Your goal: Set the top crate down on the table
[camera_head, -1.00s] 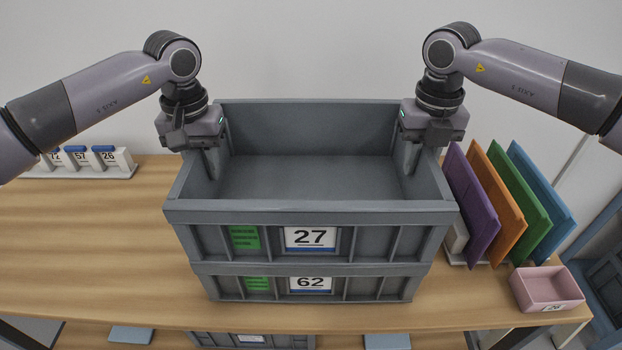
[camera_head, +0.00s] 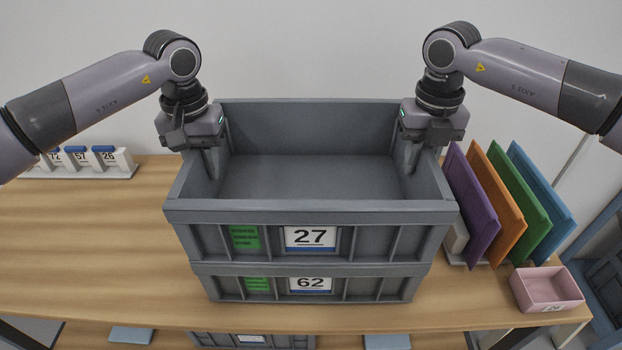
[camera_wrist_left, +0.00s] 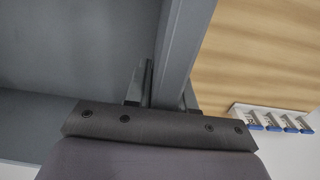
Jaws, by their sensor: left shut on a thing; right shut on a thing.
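The top crate (camera_head: 372,241), grey and empty, bears the number 27 and a green label. It sits on a second grey crate (camera_head: 375,288) numbered 62, which stands on the wooden table (camera_head: 90,240). My left gripper (camera_head: 212,160) is shut on the top crate's left side wall. In the left wrist view that wall (camera_wrist_left: 180,50) runs between its fingers. My right gripper (camera_head: 408,155) is shut on the crate's right side wall. I cannot tell whether there is any gap between the two crates.
The table left of the crates is clear. A rack of numbered tags (camera_head: 90,172) stands at the back left. Purple, orange, green and blue panels (camera_head: 510,205) stand close on the right, with a pink bin (camera_head: 547,290) in front. Another crate (camera_head: 250,341) shows below the table.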

